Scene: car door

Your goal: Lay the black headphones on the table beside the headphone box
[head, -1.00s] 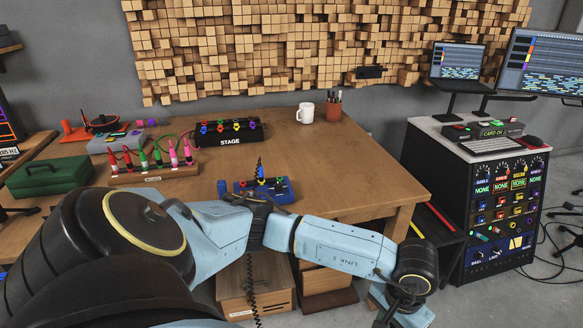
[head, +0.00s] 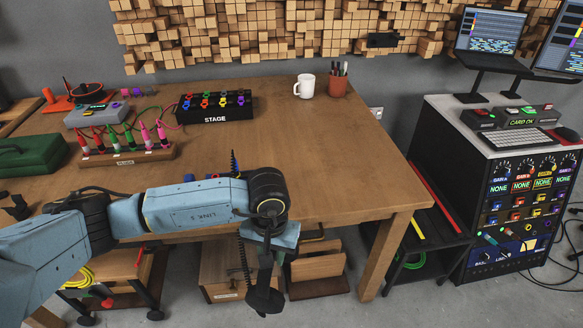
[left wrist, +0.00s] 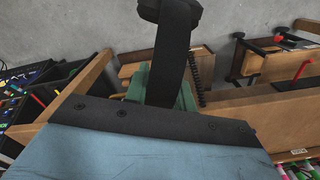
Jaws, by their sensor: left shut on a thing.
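The black headphones (head: 264,298) hang below my left gripper (head: 270,255), in front of the table's (head: 330,190) front edge. In the left wrist view their dark band (left wrist: 172,60) runs down from a rounded end at the top. My left gripper is shut on them; its fingertips are largely hidden. A coiled black cord (head: 243,262) hangs beside them and also shows above my forearm. A wooden box (head: 222,282) with a small label stands under the table, partly behind the cord; I cannot read whether it is the headphone box. My right gripper is not in view.
The table's right half is clear up to a white mug (head: 304,86) and a pen cup (head: 338,86). A black STAGE box (head: 215,108), a plug rack (head: 128,156) and a green case (head: 30,155) stand on the left. An equipment rack (head: 500,190) stands right.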

